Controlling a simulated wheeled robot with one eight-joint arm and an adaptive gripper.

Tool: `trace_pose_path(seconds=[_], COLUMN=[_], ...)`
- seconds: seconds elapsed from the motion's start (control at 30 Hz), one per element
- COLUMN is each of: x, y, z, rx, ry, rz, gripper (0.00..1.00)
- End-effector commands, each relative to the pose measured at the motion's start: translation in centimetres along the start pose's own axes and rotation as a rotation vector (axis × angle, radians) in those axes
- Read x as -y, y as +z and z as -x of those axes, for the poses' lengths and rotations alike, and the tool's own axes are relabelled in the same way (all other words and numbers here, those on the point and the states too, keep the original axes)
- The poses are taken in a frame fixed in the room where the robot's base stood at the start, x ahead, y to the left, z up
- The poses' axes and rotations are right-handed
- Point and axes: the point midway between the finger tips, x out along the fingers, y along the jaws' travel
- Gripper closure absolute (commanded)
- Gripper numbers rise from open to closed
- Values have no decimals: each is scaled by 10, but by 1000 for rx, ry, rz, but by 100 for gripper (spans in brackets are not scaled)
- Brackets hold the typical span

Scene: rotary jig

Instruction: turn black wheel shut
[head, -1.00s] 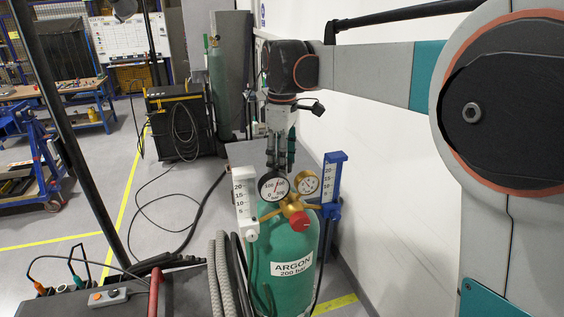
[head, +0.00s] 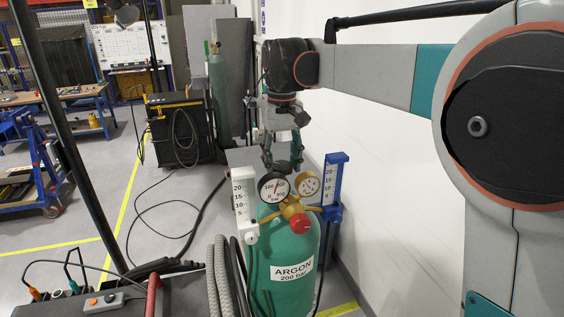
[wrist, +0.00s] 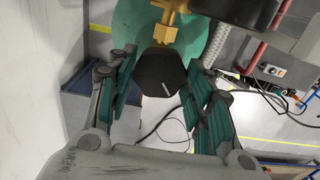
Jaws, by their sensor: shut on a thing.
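The black wheel (wrist: 160,72) shows in the wrist view as a dark, faceted knob with a short white mark, on a brass valve stem (wrist: 165,33). My gripper (wrist: 160,62) has its green-padded fingers on both sides of the wheel and is shut on it. In the head view my gripper (head: 282,164) points down behind the two gauges, and the wheel is hidden there. The green argon cylinder (head: 272,245) stands upright under the regulator, which has a red knob (head: 300,223).
A white scale (head: 245,205) and a blue scale (head: 331,185) flank the gauges. Grey hoses (head: 222,275) rise left of the cylinder. A white wall (head: 385,190) is close on the right. A black welding unit (head: 178,128) stands behind on the left.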

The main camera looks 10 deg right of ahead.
Motion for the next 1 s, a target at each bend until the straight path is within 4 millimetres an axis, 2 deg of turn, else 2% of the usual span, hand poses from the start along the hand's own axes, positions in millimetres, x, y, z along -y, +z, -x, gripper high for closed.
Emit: trace_pose_path(seconds=[0.5, 0.8, 1.0], x=[0, 0, 0], y=[-1, -1, -1], z=[1, 1, 1], rx=[-2, -2, -2], ry=[0, 0, 0], rz=[-459, -624, -674], gripper=[77, 77, 77])
